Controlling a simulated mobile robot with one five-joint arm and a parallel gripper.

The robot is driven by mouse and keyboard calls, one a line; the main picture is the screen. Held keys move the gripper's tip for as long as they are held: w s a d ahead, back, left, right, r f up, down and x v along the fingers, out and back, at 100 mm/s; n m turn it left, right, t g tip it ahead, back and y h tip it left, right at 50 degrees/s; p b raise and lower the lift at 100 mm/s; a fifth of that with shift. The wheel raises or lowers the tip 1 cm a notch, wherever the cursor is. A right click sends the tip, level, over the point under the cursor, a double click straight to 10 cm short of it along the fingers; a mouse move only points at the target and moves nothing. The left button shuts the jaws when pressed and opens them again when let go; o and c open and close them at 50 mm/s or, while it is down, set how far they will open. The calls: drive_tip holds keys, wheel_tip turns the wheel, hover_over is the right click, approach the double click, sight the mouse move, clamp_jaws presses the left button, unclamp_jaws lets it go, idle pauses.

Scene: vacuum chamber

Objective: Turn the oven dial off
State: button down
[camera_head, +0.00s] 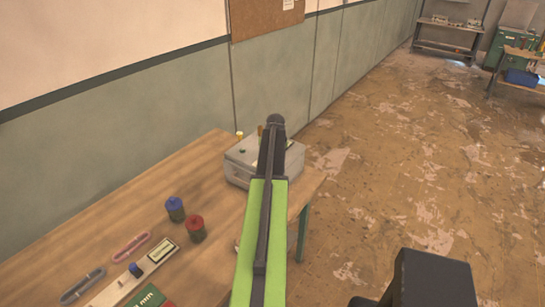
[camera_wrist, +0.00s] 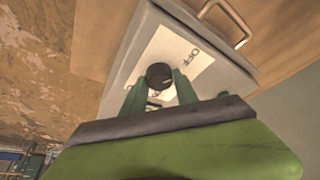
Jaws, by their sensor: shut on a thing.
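The oven is a grey metal box (camera_head: 238,168) on the wooden table, and it fills the upper middle of the wrist view (camera_wrist: 215,85). On its face is a white label with the word OFF (camera_wrist: 188,58). The round black dial (camera_wrist: 158,74) sits over this label. My gripper (camera_wrist: 160,87) has one green finger on each side of the dial and is shut on it. Part of the label is hidden behind the dial and fingers. In the head view my green and black arm covers the dial and the right part of the oven.
A copper-coloured handle (camera_wrist: 228,18) stands out from the oven's edge. On the table (camera_head: 150,205) are a blue-topped jar (camera_head: 175,209), a red-topped jar (camera_head: 196,228) and several small items at the lower left. A wall runs behind the table. The floor to the right is open.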

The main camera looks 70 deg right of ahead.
drive_tip(key=shift+s+d, duration=0.1)
drive_tip(key=shift+s, duration=0.15)
drive_tip(key=c, duration=1)
unclamp_jaws()
drive_tip(key=shift+s, duration=0.1)
drive_tip(key=shift+o, duration=0.2)
drive_tip(key=p+v, duration=1.6)
drive_tip(key=v, duration=0.1)
drive_tip(key=shift+r, duration=0.15)
